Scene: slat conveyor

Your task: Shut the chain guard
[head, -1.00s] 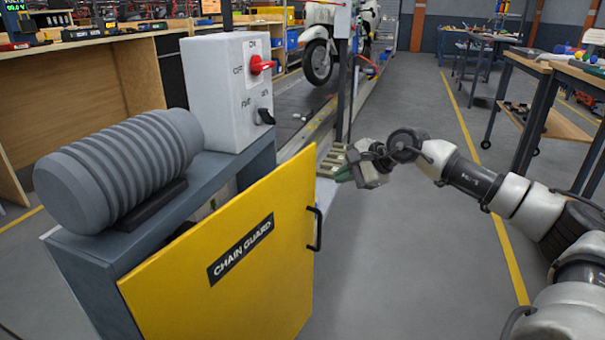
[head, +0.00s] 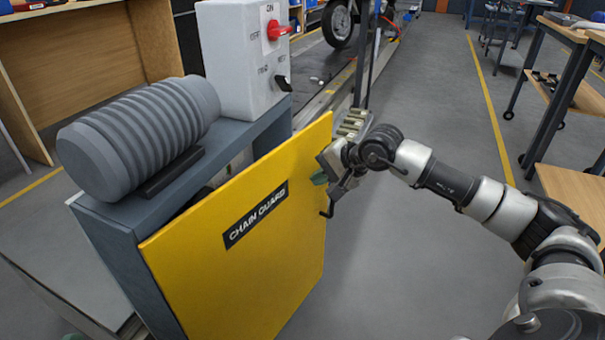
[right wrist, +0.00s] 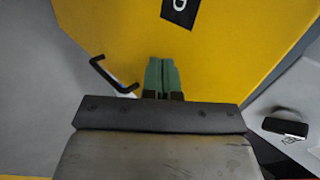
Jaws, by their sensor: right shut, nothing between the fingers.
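The chain guard (head: 255,260) is a yellow door panel with a black label, standing ajar from the grey cabinet (head: 130,225). Its black handle (head: 328,200) is by the free right edge and also shows in the right wrist view (right wrist: 112,76). My right gripper (head: 320,179) is at that edge, beside the handle. Its green fingertips (right wrist: 162,74) are together and empty, in front of the yellow face; I cannot tell if they touch it. A small green sliver at the bottom left of the head view may be my left gripper, too cut off to read.
A grey ribbed motor (head: 140,135) sits on the cabinet top. A white control box (head: 235,60) with a red knob stands behind it. The conveyor runs away behind. The floor right of the panel is clear; a workbench (head: 570,190) is at the right.

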